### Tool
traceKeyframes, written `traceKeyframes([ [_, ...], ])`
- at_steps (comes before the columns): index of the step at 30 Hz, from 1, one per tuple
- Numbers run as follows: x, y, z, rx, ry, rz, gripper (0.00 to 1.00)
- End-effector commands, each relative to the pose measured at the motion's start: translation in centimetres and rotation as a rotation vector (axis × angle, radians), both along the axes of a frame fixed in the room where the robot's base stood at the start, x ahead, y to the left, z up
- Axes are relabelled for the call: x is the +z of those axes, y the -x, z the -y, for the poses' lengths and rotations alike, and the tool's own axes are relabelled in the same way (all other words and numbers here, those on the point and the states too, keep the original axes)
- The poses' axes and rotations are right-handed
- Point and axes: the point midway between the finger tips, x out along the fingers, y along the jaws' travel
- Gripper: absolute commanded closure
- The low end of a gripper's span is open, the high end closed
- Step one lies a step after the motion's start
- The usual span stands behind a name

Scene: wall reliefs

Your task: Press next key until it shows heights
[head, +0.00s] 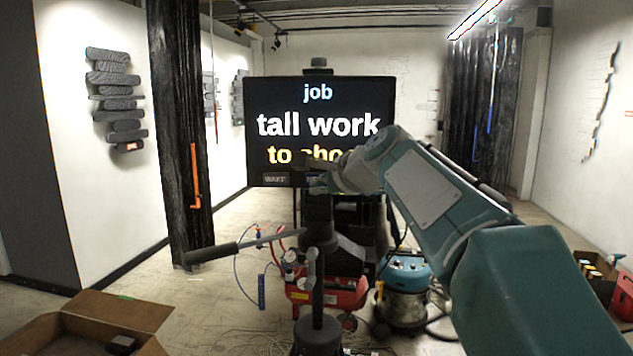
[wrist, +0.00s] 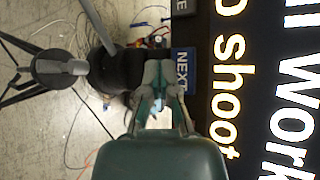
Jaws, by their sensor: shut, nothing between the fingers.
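A black screen (head: 275,105) stands ahead of me in the head view and reads "job", "tall work" and "to shoot", the last word partly covered by my arm. It also fills the right of the wrist view (wrist: 262,90), turned sideways. The NEXT key (wrist: 184,72) is a blue key at the screen's lower edge in the wrist view. In the head view my gripper mostly hides it. A grey WAKE key (head: 275,180) sits left of it. My gripper (wrist: 158,104) is shut and empty, close beside the NEXT key; I cannot tell whether it touches.
A tripod (head: 318,260) stands in front of the screen. A red compressor (head: 340,293) and a teal vacuum (head: 405,285) stand on the floor behind it, with loose cables around. An open cardboard box (head: 110,312) lies at the lower left. A dark column (head: 175,130) stands left.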

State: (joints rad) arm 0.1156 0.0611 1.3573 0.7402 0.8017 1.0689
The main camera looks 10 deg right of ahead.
Motion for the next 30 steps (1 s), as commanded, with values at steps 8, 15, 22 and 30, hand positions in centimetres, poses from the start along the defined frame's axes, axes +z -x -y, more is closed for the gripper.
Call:
traceKeyframes([
  [8,-0.02,-1.19,0.34,-0.001,0.0,0.0,1.0],
  [15,-0.02,-1.17,0.34,-0.001,0.0,0.0,1.0],
  [22,-0.02,-1.15,0.33,-0.001,0.0,0.0,1.0],
  [30,-0.02,-1.15,0.32,-0.001,0.0,0.0,1.0],
])
